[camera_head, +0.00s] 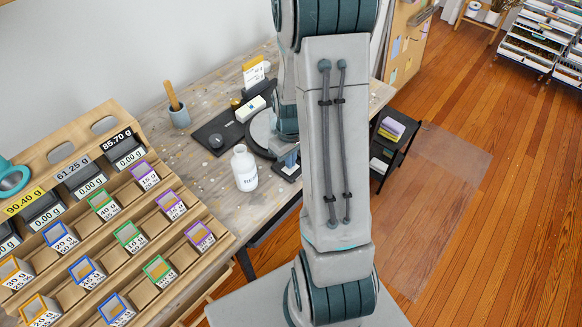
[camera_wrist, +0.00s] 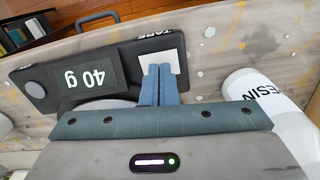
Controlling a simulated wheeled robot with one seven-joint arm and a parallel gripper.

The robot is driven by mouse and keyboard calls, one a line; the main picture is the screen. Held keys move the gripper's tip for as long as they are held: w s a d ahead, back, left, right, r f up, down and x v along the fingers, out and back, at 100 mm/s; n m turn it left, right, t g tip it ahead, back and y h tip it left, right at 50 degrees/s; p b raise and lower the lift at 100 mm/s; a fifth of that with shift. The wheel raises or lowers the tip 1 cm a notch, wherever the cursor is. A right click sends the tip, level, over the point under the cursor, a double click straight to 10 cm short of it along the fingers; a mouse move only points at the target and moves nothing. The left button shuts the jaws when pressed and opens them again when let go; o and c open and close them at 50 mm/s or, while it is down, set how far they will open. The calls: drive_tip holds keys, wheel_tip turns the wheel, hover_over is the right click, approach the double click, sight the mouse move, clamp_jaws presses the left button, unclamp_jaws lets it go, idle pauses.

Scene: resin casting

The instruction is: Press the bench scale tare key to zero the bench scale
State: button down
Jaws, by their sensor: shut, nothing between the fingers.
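The bench scale shows in the wrist view as a dark front panel (camera_wrist: 120,62) with a lit display (camera_wrist: 82,73) reading 40 g, upside down in the picture. A pale square key (camera_wrist: 172,52) sits beside the display, near the printed word TARE. My gripper (camera_wrist: 160,70) is shut and empty; its fingertips overlap the key's lower part in the picture. I cannot tell whether they touch it. In the head view the scale's dark round part (camera_head: 262,128) is partly hidden by my arm, and my gripper (camera_head: 290,160) is over the scale's front.
A white resin bottle (camera_head: 244,172) stands close to the scale; it also shows in the wrist view (camera_wrist: 262,88). A dark mat (camera_head: 212,143) and a cup with a wooden-handled tool (camera_head: 179,117) are behind. A wooden rack (camera_head: 120,215) of labelled bins is at left.

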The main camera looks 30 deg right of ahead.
drive_tip(key=shift+f+b, duration=0.4)
drive_tip(key=shift+f, duration=0.1)
wheel_tip(320, 180, up, 5)
drive_tip(key=p, duration=0.3)
drive_tip(key=shift+p, duration=0.4)
drive_tip(key=shift+r, duration=0.1)
idle(0.4)
drive_tip(key=s+a+r+m+t, duration=0.1)
drive_tip(key=s+a+r, duration=0.5)
drive_tip(key=r, duration=0.3)
drive_tip(key=s+a+r+m+t, duration=0.1)
drive_tip(key=s+a+r+t, duration=0.1)
drive_tip(key=s+a+r, duration=0.4)
wheel_tip(320, 180, up, 4)
drive_tip(key=shift+s+r+m, duration=0.15)
drive_tip(key=shift+s+m, duration=0.05)
drive_tip(key=shift+m, duration=0.2)
